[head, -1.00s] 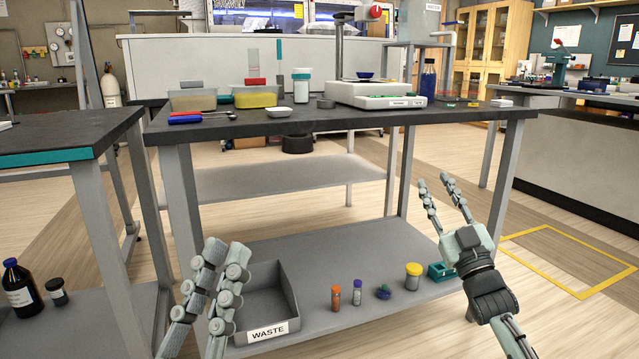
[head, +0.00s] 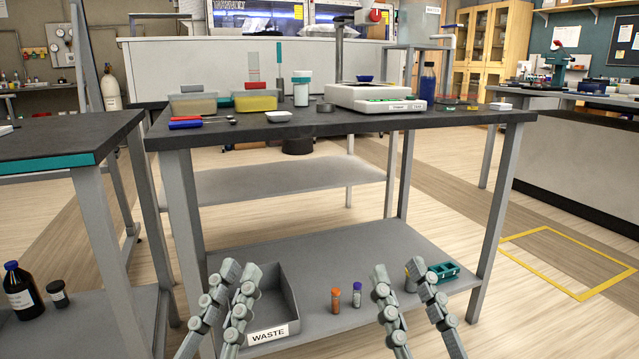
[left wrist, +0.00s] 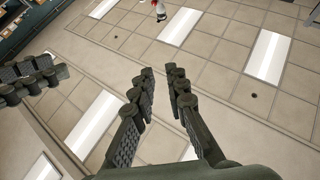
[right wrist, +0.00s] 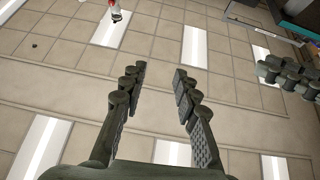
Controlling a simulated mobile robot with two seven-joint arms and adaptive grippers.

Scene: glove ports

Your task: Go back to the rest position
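My left gripper (head: 240,268) is raised in front of the grey waste bin (head: 291,300) on the bench's lower shelf, with its fingers pointing up. In the left wrist view its fingertips (left wrist: 160,70) are apart with nothing between them. My right gripper (head: 398,268) is raised in front of the right part of that shelf. In the right wrist view its fingertips (right wrist: 159,71) are spread wider, also with nothing between them. Both wrist views look up at ceiling tiles and lights.
The dark-topped bench (head: 330,122) ahead carries tubs, a bottle and a white device (head: 375,97). On its lower shelf are an orange-capped vial (head: 335,301), a blue-capped vial (head: 357,295) and a teal rack (head: 444,270). A second bench (head: 60,140) stands left. Floor at right is clear.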

